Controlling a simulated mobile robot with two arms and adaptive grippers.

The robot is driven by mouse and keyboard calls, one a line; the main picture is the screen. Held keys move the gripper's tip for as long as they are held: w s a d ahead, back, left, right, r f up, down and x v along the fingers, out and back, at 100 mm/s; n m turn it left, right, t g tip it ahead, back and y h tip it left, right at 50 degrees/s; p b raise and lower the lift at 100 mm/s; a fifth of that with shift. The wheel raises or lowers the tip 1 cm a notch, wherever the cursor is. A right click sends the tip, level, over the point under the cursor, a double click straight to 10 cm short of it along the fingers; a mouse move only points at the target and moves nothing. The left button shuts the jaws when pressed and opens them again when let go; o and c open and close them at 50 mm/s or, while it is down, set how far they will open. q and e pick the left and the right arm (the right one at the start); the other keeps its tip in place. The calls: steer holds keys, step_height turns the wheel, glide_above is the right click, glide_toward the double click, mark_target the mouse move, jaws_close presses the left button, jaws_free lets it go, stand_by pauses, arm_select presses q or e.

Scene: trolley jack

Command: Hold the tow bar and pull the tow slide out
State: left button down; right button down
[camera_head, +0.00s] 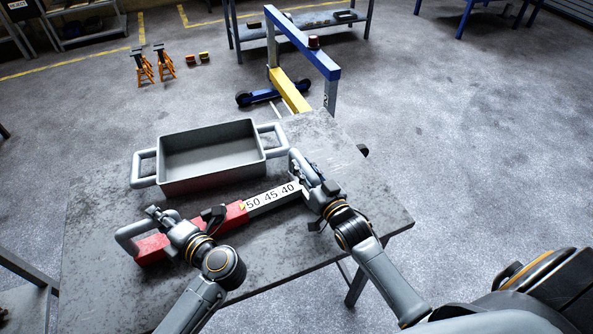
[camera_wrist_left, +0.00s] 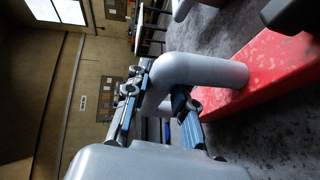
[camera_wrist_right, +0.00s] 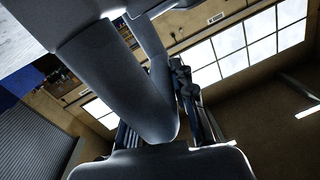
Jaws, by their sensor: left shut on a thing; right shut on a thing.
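The red tow bar (camera_head: 233,216) lies slanted across the table, with a grey loop handle (camera_head: 127,237) at its left end. The pale tow slide (camera_head: 272,198), marked 50, 45, 40, sticks out of its right end. My left gripper (camera_head: 155,213) is shut on the grey handle; the left wrist view shows the handle's tube (camera_wrist_left: 205,70) between the fingers, beside the red bar (camera_wrist_left: 270,80). My right gripper (camera_head: 296,160) is shut on a grey handle at the slide's outer end; its tube (camera_wrist_right: 115,80) fills the right wrist view. My wrist partly hides that end.
A grey open tray (camera_head: 205,182) with two side handles stands on the table (camera_head: 365,205) just behind the bar. A blue and yellow hoist (camera_head: 292,92) stands beyond the table. Orange jack stands (camera_head: 143,68) are on the far floor. The table's right side is clear.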

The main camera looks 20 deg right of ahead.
mark_target(317, 184)
arm_select(q)
steer(key=shift+a, duration=0.2)
arm_select(e)
steer(key=shift+d, duration=0.2)
steer(key=c, duration=1.1)
jaws_free()
steer(key=shift+c, duration=0.2)
steer(key=shift+o, duration=0.2)
steer(key=shift+a, duration=0.1)
arm_select(q)
steer(key=shift+d, duration=0.15)
arm_select(e)
steer(key=s, duration=0.8)
steer(key=s+d, duration=0.1)
steer(key=s, duration=0.3)
arm_select(q)
steer(key=c, duration=1)
jaws_free()
steer(key=shift+c, duration=0.2)
